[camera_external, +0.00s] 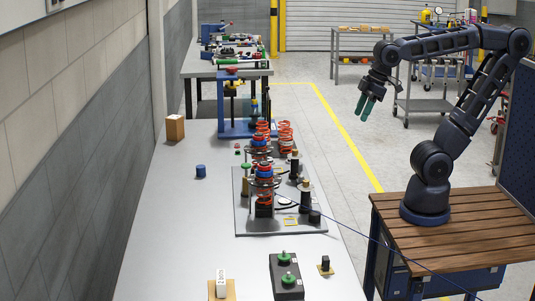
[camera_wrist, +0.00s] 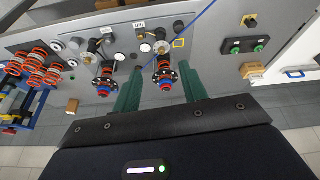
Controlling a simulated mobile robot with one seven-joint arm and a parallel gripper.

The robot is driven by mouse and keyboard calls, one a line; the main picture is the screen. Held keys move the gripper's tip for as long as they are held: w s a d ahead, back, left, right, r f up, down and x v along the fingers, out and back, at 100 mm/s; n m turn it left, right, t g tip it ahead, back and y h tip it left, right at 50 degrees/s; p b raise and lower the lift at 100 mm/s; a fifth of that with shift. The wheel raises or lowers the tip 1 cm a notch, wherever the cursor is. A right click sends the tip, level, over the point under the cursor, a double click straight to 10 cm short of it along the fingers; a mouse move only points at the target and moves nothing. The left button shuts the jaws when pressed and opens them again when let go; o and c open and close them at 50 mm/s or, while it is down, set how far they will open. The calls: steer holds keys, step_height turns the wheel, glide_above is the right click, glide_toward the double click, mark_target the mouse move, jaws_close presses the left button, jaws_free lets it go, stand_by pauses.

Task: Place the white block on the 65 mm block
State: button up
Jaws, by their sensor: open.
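My gripper (camera_external: 366,104) is open and empty, with its green fingers pointing down, high over the floor to the right of the bench. The wrist view shows the same fingers (camera_wrist: 160,68) spread apart. A white upright block with lettering (camera_external: 221,283) stands on a tan base at the near end of the bench; a small tan piece (camera_wrist: 252,70) in the wrist view appears to be that spot. A brown wooden block (camera_external: 175,128) stands at the bench's far left, and also shows in the wrist view (camera_wrist: 72,106). No 65 mm marking is readable, so I cannot tell which block that is.
A grey plate with spring assemblies (camera_external: 263,190) fills the middle of the bench. A black box with green buttons (camera_external: 286,277) and a small black-knobbed piece (camera_external: 325,265) are near the front. A blue cylinder (camera_external: 200,171) stands at left. The bench's left side is mostly clear.

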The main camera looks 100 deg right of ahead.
steer(key=shift+m, duration=0.6)
steer(key=s+f, duration=0.1)
steer(key=s, duration=0.1)
steer(key=s+d+f, duration=0.1)
steer(key=s+f, duration=0.1)
steer(key=shift+d, duration=0.1)
stand_by(0.7)
